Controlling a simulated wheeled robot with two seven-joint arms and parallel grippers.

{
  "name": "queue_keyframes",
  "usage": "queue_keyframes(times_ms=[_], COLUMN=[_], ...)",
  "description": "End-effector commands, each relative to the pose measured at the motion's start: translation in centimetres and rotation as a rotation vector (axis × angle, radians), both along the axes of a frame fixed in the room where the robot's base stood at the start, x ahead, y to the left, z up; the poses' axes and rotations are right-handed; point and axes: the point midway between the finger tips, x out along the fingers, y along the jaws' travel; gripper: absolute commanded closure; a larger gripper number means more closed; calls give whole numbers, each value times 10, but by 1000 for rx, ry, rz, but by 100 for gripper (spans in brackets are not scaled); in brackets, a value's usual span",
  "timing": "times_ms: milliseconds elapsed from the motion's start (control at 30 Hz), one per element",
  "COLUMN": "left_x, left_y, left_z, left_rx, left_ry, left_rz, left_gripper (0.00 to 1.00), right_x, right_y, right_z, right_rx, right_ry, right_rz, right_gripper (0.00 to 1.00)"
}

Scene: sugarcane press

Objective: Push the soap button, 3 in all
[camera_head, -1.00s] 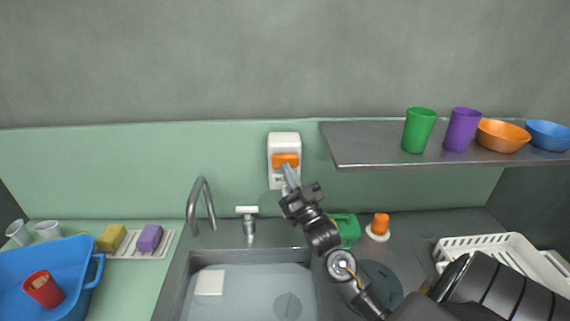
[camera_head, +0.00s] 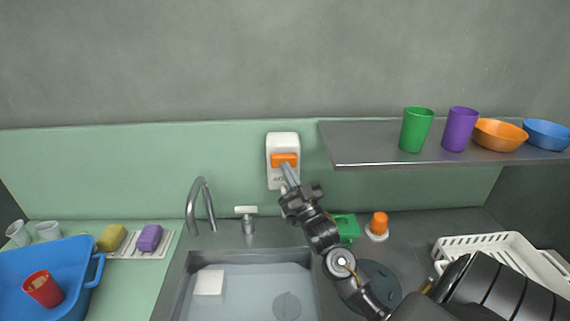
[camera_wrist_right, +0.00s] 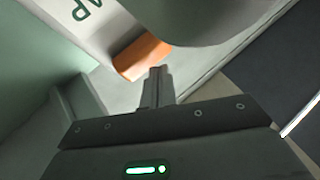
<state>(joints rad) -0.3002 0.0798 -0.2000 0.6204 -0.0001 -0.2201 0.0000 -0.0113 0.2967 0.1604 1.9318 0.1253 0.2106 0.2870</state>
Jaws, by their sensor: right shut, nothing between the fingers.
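A white soap dispenser (camera_head: 283,143) is fixed to the green backsplash above the sink. Its orange button (camera_head: 285,160) is on the front and also shows in the right wrist view (camera_wrist_right: 141,57). My right gripper (camera_head: 287,169) is shut and empty, its fingertips at the lower edge of the button. In the right wrist view the fingertips (camera_wrist_right: 155,74) point at the button's edge; I cannot tell whether they touch it. The white dispenser body (camera_wrist_right: 90,22) shows there with part of its lettering. My left gripper is not in view.
A grey shelf (camera_head: 350,150) with cups and bowls juts out to the right of the dispenser. The faucet (camera_head: 205,205) and sink (camera_head: 250,283) lie below. A green object (camera_head: 346,228) and an orange-topped item (camera_head: 379,226) stand near my right arm.

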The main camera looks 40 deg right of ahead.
Motion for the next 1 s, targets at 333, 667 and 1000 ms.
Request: queue_keyframes(times_ms=[333, 667, 1000], left_x=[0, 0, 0], left_y=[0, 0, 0], left_z=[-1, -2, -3], left_rx=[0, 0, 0], left_ry=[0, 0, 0], left_rz=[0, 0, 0], left_gripper=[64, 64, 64], right_x=[4, 8, 12], right_y=[-5, -8, -10], right_z=[5, 6, 5], right_rx=[-4, -5, -6], right_ry=[-11, -12, -11], right_rz=[-8, -9, -9], right_gripper=[100, 100, 100])
